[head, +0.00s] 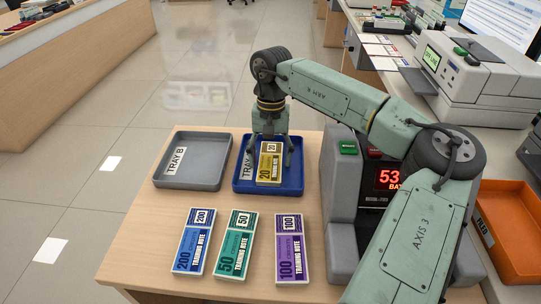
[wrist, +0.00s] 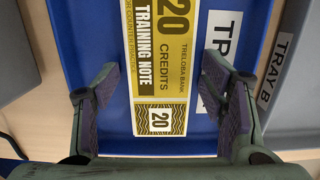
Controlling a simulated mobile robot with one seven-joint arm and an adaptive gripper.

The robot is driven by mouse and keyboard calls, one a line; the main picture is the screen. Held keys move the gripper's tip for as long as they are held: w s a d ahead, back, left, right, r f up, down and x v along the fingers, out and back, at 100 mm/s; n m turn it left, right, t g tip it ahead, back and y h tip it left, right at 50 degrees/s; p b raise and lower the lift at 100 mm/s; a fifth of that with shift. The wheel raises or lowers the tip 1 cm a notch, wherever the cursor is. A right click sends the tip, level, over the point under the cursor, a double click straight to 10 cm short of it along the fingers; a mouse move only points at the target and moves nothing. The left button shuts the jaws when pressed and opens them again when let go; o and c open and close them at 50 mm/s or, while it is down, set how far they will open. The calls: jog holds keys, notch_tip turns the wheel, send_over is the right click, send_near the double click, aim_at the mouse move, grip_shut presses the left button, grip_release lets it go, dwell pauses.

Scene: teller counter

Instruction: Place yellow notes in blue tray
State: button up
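The yellow notes (head: 269,163), a bundle marked 20, are at the blue tray (head: 239,182), inside its outline in the head view. In the wrist view the yellow notes (wrist: 160,70) lie over the blue floor of the tray (wrist: 75,40), next to its white label. My gripper (head: 271,150) points down over the notes. In the wrist view my gripper's fingers (wrist: 163,100) stand apart on both sides of the notes, with a visible gap on each side. The far part of the notes is cut off by the wrist picture's edge.
A grey tray labelled TRAY B (head: 193,180) stands left of the blue tray. Blue (head: 194,240), green (head: 237,243) and purple (head: 290,248) note bundles lie in front. A grey counting machine (head: 345,185) with a red display stands to the right. An orange tray (head: 515,225) is far right.

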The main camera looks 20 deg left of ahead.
aim_at(271, 157)
jog(key=shift+r, duration=0.1)
notch_tip(271, 157, up, 12)
jog(key=w, duration=0.1)
jog(key=shift+w+a+b, duration=0.2)
jog(key=shift+b, duration=0.25)
